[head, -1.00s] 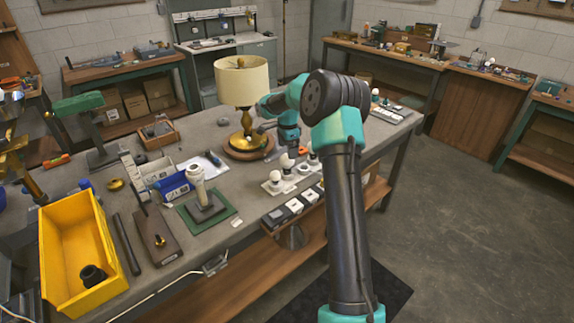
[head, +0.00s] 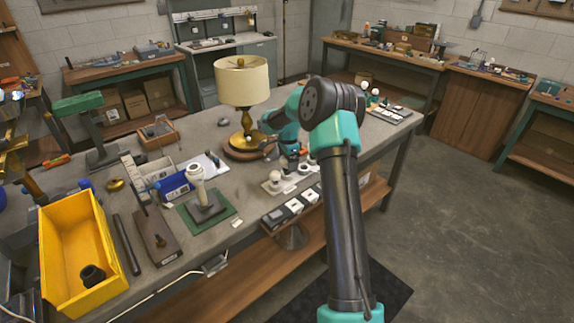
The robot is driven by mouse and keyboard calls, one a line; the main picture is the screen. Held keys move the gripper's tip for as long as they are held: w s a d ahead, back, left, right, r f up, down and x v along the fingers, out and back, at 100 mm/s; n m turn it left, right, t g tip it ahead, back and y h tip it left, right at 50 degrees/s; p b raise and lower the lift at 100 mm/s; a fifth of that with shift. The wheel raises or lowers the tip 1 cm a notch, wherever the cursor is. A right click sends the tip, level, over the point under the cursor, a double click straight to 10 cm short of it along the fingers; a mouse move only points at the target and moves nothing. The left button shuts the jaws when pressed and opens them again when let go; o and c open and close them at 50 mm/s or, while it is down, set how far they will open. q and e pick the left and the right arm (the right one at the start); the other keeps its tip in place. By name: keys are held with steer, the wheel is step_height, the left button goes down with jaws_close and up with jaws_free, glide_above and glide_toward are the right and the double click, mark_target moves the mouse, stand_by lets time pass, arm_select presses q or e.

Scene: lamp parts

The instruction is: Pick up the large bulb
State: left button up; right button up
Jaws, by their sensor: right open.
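White round bulbs stand in a row on a pale holder (head: 290,187) at the bench's right front edge. One bulb (head: 275,177) shows at the left end. Another bulb (head: 310,163) is partly visible at the right, beside my arm. My right gripper (head: 289,162) is open, pointing down at the middle of the row. It covers most of the bulb there. I cannot tell whether its fingers are around that bulb, or which bulb is the large one. A brass-coloured part (head: 32,188) at the left edge looks like my left arm; its jaws are unclear.
A brass lamp with a cream shade (head: 242,82) stands on a round wooden base just behind my right gripper. Dark and white boxes (head: 294,206) sit in front of the bulbs. A white post on a green mat (head: 232,217) and a yellow bin (head: 112,262) are left.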

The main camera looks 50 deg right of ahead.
stand_by(0.4)
steer(key=c, duration=0.9)
steer(key=shift+r, duration=0.1)
steer(key=shift+r, duration=1.6)
steer(key=shift+s+a+r, duration=0.1)
steer(key=shift+a+r, duration=0.1)
steer(key=s+a, duration=0.3)
steer(key=a, duration=0.1)
steer(key=s+a+r, duration=0.1)
steer(key=s+a, duration=0.2)
steer(key=s, duration=0.1)
steer(key=s+a, duration=0.3)
steer(key=a, duration=0.1)
steer(key=shift+s+a+r, duration=0.15)
steer(key=shift+a, duration=0.2)
